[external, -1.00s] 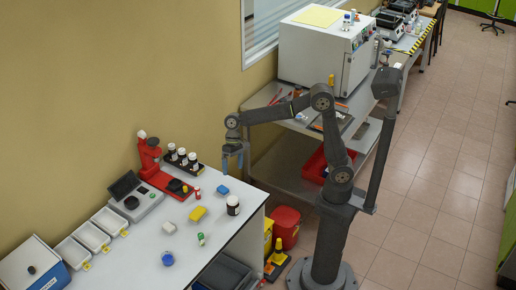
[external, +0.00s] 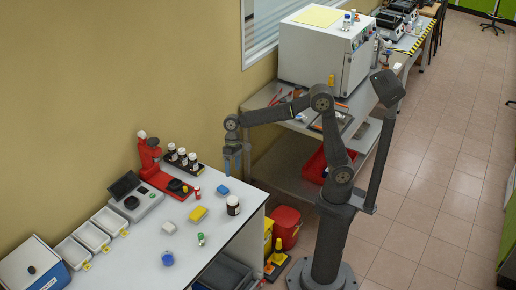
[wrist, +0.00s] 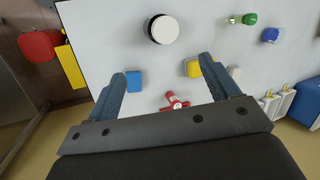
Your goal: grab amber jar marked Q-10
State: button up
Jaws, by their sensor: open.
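A dark jar with a white lid (external: 233,205) stands alone on the white bench near its right edge. In the wrist view its lid (wrist: 164,30) shows from above, beyond my fingertips. More dark jars with white caps (external: 182,157) stand in a black rack at the back by the wall. No Q-10 marking can be read on any jar. My gripper (external: 230,166) hangs above the bench's far end, apart from the jars. In the wrist view my gripper (wrist: 162,70) is open, with nothing between its fingers.
On the bench are a blue block (external: 222,189), a yellow block (external: 198,214), a small red item (external: 197,191), a red stand (external: 150,157), a scale (external: 131,198) and white trays (external: 92,236). Red and yellow bins (external: 286,227) stand on the floor beside the bench.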

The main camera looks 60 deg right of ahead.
aim_at(232, 200)
jog(key=s+a+f+n+t+h, duration=0.1)
jog(key=s+a+n+h, duration=0.15)
jog(key=n, duration=0.55)
jog(key=s+a+n+t+h, duration=0.1)
jog(key=a+n, duration=0.3)
jog(key=n, duration=0.4)
notch_tip(232, 200, down, 12)
jog(key=shift+w+r, duration=0.1)
jog(key=shift+r, duration=0.15)
jog(key=shift+d+f, duration=0.15)
jog(key=shift+f, duration=1.2)
jog(key=shift+d+f, duration=0.15)
jog(key=shift+f, duration=1.2)
jog(key=shift+c, duration=0.2)
jog(key=c, duration=1.1)
jog(key=shift+c, duration=0.2)
